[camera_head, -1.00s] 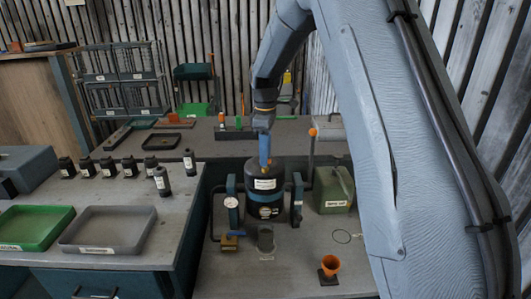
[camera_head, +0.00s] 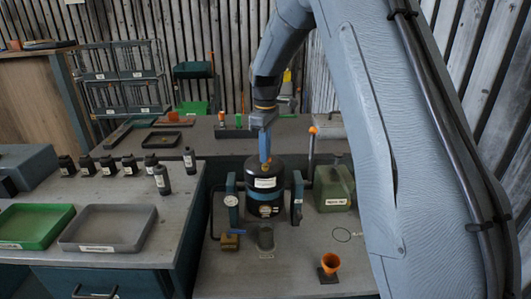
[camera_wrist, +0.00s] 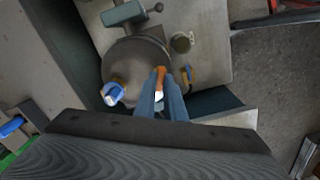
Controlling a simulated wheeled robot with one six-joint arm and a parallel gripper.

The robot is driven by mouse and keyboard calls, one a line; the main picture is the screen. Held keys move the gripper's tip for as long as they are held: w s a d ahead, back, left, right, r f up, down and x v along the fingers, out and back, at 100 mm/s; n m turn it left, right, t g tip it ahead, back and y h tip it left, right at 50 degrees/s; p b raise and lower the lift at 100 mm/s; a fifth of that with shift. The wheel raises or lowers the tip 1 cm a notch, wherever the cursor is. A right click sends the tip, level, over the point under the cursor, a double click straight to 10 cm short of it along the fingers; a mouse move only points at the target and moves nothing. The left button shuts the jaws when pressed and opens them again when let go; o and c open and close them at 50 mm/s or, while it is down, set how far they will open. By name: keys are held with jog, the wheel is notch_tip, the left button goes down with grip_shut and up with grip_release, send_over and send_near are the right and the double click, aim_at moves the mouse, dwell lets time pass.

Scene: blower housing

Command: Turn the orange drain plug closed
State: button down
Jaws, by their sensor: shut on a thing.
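The orange drain plug (camera_wrist: 160,73) shows in the wrist view as a small orange piece at my fingertips. My gripper (camera_wrist: 161,90) is shut on it, and the fingers hide part of it. In the head view my gripper (camera_head: 265,158) points down at the top of the black round blower housing (camera_head: 264,196), where a little orange shows at the tips. The housing stands upright between two teal posts and carries white labels. In the wrist view, the housing's round top (camera_wrist: 125,58) lies under and left of the fingers. How far the plug is turned cannot be told.
An orange-tipped upright rod (camera_head: 312,146) and a green canister (camera_head: 334,188) stand close right of the housing. A gauge (camera_head: 230,201) is at its left. Trays and black bottles are on the left bench.

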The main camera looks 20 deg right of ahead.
jog(key=m, duration=0.4)
jog(key=shift+m, duration=0.3)
jog(key=m, duration=0.3)
jog(key=shift+m, duration=0.3)
jog(key=m, duration=0.7)
jog(key=shift+r, duration=0.1)
jog(key=m, duration=0.4)
jog(key=shift+w, duration=0.1)
jog(key=m, duration=0.3)
jog(key=shift+m, duration=0.3)
jog(key=m, duration=0.3)
jog(key=shift+m, duration=2.1)
